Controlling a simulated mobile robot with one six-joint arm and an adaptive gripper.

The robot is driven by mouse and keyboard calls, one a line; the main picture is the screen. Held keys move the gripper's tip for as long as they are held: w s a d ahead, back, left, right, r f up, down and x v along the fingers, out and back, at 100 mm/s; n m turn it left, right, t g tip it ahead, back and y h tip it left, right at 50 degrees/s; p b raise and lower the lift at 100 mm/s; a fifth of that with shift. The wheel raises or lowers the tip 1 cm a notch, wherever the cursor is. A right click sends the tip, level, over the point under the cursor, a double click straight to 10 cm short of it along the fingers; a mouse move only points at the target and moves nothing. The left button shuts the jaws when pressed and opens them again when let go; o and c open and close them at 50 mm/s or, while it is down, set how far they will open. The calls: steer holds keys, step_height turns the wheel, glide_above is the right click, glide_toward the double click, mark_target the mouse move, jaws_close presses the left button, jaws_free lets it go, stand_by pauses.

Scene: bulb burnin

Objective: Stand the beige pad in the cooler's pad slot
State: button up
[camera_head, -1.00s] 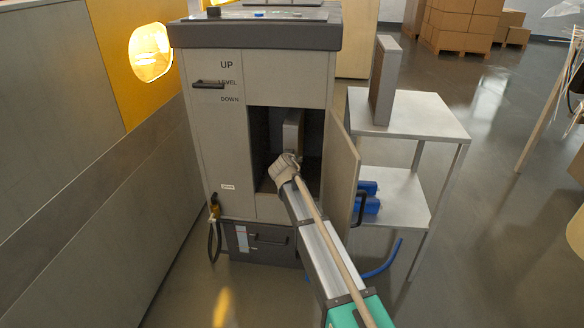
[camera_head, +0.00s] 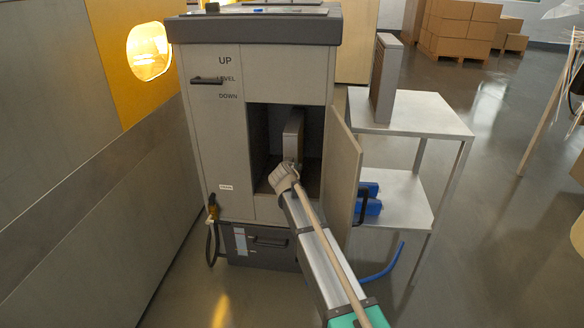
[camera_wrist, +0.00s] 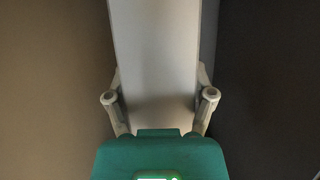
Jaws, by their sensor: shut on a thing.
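The cooler (camera_head: 290,78) is a grey cabinet with an open door (camera_head: 341,165) on its right side and a dark pad slot (camera_head: 258,140). A flat beige-grey pad (camera_head: 293,132) stands upright inside the opening. My gripper (camera_head: 287,172) is at the mouth of the opening, in front of the pad's lower part. In the wrist view the pad (camera_wrist: 155,60) runs straight ahead between the two fingers of my gripper (camera_wrist: 159,98), which are shut on it.
A grey side table (camera_head: 425,112) stands right of the cooler, with another upright pad (camera_head: 385,78) on top and blue items (camera_head: 368,205) on its lower shelf. A wall (camera_head: 60,130) runs close on the left. Open floor lies to the right.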

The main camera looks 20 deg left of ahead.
steer(key=o, duration=1.3)
steer(key=shift+c, duration=0.2)
steer(key=p+v, duration=0.4)
steer(key=v, duration=0.8)
steer(key=shift+p, duration=0.3)
